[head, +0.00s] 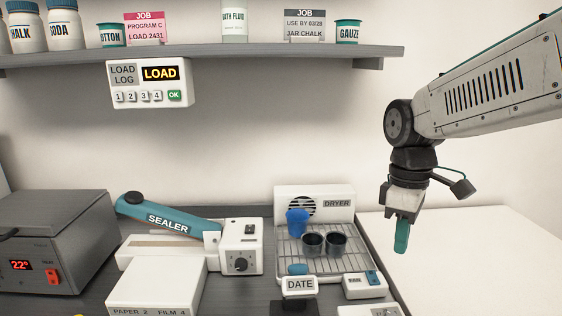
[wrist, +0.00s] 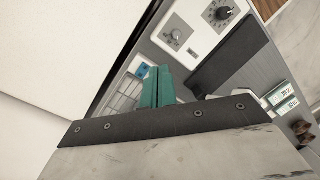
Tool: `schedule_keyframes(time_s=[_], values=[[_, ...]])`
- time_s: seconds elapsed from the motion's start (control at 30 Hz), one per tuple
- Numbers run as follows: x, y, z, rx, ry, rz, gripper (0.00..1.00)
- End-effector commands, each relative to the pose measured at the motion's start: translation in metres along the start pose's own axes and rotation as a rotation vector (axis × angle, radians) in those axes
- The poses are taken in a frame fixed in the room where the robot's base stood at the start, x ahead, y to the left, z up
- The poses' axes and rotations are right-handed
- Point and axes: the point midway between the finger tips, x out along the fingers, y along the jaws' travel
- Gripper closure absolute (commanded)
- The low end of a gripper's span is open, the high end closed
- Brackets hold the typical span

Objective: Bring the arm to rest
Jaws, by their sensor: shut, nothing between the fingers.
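My gripper (head: 401,236) hangs pointing down on the right of the head view, with its teal fingers shut together and nothing between them. It is in the air to the right of the dryer, apart from everything. In the wrist view the teal fingers (wrist: 158,88) also lie side by side, closed. My arm comes in from the upper right of the head view and bends down at the wrist.
The dryer (head: 346,192) holds a blue cup (head: 297,222) and two dark cups on its rack. The sealer (head: 243,229), a grey box (head: 50,250) and a DATE stamp (head: 300,285) stand on the counter. The shelf (head: 230,52) runs above. The white surface (head: 470,250) at right is bare.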

Motion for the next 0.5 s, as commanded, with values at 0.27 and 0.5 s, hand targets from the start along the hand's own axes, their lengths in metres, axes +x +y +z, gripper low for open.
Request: schedule_keyframes(time_s=[0.27,0.5], values=[[0.015,-0.070,0.086,0.696,0.077,0.042,1.00],[0.029,-0.106,0.128,0.901,0.172,0.077,1.00]])
